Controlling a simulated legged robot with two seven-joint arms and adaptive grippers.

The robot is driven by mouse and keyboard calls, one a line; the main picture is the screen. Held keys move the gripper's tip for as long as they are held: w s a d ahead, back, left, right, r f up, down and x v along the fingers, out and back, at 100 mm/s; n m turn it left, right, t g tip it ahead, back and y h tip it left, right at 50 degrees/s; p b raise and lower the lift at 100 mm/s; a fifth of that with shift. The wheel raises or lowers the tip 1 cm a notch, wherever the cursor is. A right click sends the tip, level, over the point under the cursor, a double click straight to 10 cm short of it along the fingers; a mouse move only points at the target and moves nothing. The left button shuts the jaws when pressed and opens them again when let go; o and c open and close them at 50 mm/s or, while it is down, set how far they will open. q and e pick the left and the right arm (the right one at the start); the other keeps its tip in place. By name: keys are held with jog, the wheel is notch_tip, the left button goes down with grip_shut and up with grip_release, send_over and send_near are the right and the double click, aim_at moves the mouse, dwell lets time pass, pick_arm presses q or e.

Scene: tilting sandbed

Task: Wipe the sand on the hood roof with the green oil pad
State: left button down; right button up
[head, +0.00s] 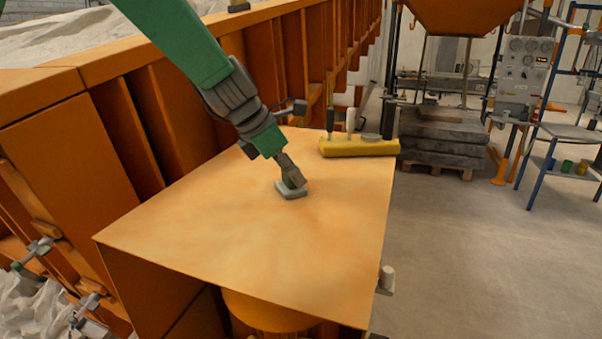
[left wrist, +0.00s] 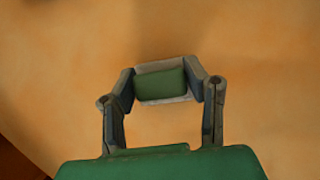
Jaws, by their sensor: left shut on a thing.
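The hood roof (head: 220,235) is a flat orange panel with faint lighter, sandy patches on it. The oil pad (head: 291,190) is at the middle of the roof, under my left gripper (head: 292,180). In the left wrist view the pad (left wrist: 161,82) shows a green top and a pale grey rim. My left gripper (left wrist: 162,80) is shut on the pad, with one finger at each side. The pad looks flat on the roof or just above it; I cannot tell contact for sure. My right gripper is not in view.
A yellow tray (head: 358,148) with upright tools stands at the far right edge of the roof. The orange ribbed sandbed wall (head: 110,130) rises along the left. A stack of slabs on a pallet (head: 435,140) is behind. Floor at the right (head: 490,260) is clear.

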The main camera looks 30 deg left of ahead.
pick_arm(q)
jog(key=shift+s+a, duration=0.2)
jog(key=shift+a, duration=1.2)
jog(key=shift+s+a, duration=0.2)
jog(key=shift+a, duration=1.2)
jog(key=shift+s+a, duration=0.2)
jog(key=shift+a, duration=1.2)
jog(key=shift+w+a+f, duration=0.1)
jog(key=shift+w, duration=0.65)
jog(key=shift+w+d, duration=0.3)
jog(key=shift+d, duration=1.5)
jog(key=shift+w+d, duration=0.3)
jog(key=shift+d, duration=1.55)
jog(key=shift+w+d, duration=0.3)
jog(key=shift+d, duration=1.5)
jog(key=shift+w+d, duration=0.15)
jog(key=shift+d, duration=1.2)
jog(key=shift+w+a, duration=0.1)
jog(key=shift+w, duration=0.75)
jog(key=shift+s+a, duration=0.35)
jog(key=shift+a, duration=1.9)
jog(key=shift+s+a, duration=0.4)
jog(key=shift+a, duration=1.85)
jog(key=shift+s+a, duration=0.35)
jog(key=shift+a, duration=1.9)
notch_tip(320, 180, up, 6)
